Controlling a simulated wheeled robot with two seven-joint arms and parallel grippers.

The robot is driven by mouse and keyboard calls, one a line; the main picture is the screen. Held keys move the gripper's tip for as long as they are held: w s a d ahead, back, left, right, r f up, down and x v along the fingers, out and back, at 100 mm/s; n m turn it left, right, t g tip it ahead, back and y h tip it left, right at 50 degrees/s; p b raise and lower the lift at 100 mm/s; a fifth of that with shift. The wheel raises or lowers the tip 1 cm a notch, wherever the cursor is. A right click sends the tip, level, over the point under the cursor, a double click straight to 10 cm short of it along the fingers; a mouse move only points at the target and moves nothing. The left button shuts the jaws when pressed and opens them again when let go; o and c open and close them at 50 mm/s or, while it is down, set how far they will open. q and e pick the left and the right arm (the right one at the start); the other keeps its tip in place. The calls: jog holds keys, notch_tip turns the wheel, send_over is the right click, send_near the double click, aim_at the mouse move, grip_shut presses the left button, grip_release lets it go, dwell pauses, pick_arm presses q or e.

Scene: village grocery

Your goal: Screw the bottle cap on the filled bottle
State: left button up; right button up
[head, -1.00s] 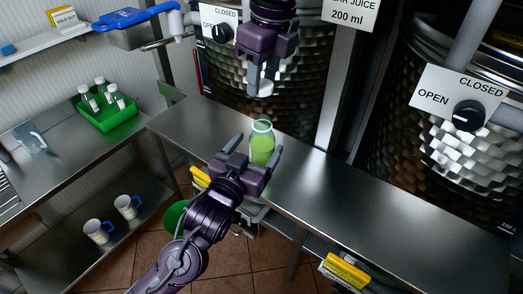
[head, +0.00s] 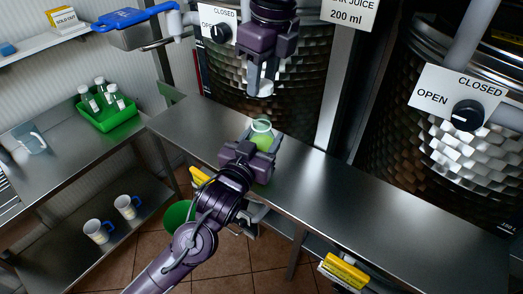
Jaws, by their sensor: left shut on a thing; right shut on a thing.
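The filled bottle (head: 262,138) stands upright on the metal counter, with green juice inside and an open clear neck. My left gripper (head: 258,143) is shut on the bottle, one finger on each side of it, and hides its lower part. My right gripper (head: 262,84) comes down from the top, in front of the left tank. It is shut on the small white bottle cap (head: 266,89). In the picture the cap is above the bottle mouth and apart from it.
The metal counter (head: 350,207) is clear to the right. Two textured metal tanks (head: 382,130) stand behind it. A green crate (head: 112,122) with several capped bottles is on the left table. Mugs (head: 98,231) stand on the shelf below.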

pick_arm(q)
jog(key=c, duration=0.4)
jog(key=shift+c, duration=0.2)
pick_arm(e)
jog(key=shift+f, duration=2.45)
jog(key=shift+f, duration=0.9)
jog(key=shift+f, duration=0.55)
